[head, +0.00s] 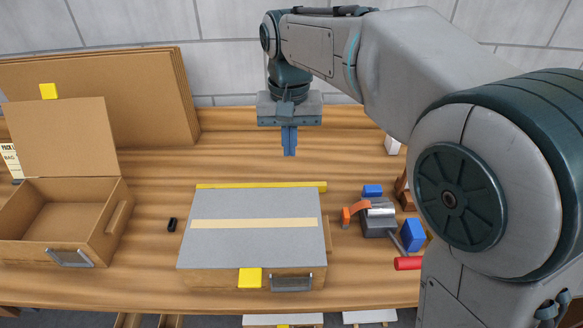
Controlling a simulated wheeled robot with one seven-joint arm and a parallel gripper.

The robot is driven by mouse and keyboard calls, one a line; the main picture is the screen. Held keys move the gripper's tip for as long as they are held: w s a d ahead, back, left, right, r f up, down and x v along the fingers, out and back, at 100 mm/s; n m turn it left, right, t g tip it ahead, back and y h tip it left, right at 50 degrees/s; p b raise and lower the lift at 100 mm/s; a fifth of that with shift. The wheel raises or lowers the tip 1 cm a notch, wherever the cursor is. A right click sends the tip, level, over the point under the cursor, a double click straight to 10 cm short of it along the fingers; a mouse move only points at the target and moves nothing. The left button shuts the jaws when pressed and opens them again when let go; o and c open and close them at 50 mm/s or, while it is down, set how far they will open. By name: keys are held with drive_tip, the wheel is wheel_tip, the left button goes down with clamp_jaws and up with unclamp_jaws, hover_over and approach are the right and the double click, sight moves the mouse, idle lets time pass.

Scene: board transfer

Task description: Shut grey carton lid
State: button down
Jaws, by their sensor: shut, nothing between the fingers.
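The grey carton (205,277) stands at the front middle of the table in the head view, with brown sides and a metal handle on its front. Its grey lid (250,205) lies flat over the top, with a tan strip across it, a yellow edge along the back and a yellow tab (250,277) at the front. It looks closed; I cannot tell whether a small gap is left. My gripper (290,153) is shut and empty, pointing down above the table behind the carton, apart from the lid.
An open brown carton (92,245) with its lid raised stands at the left. A small black object (172,225) lies between the cartons. A grey device with an orange handle (379,220) and blue blocks is at the right. Cardboard sheets (160,100) lean on the wall.

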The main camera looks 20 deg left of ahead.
idle(0.5)
wheel_tip(320, 180, up, 5)
drive_tip(key=p, duration=0.4)
idle(0.4)
drive_tip(key=s+d+f+m+t, duration=0.1)
drive_tip(key=s+d, duration=0.2)
drive_tip(key=d, duration=0.9)
drive_tip(key=s+d+f+m+t, duration=0.1)
drive_tip(key=s+d+m, duration=0.15)
drive_tip(key=d, duration=0.85)
drive_tip(key=s+d+f+t, duration=0.1)
drive_tip(key=s+d+f, duration=0.3)
drive_tip(key=s+d, duration=0.2)
drive_tip(key=shift+s+d+f+t, duration=0.2)
drive_tip(key=shift+s+d+t, duration=0.15)
drive_tip(key=shift+s, duration=0.3)
drive_tip(key=shift+a, duration=0.2)
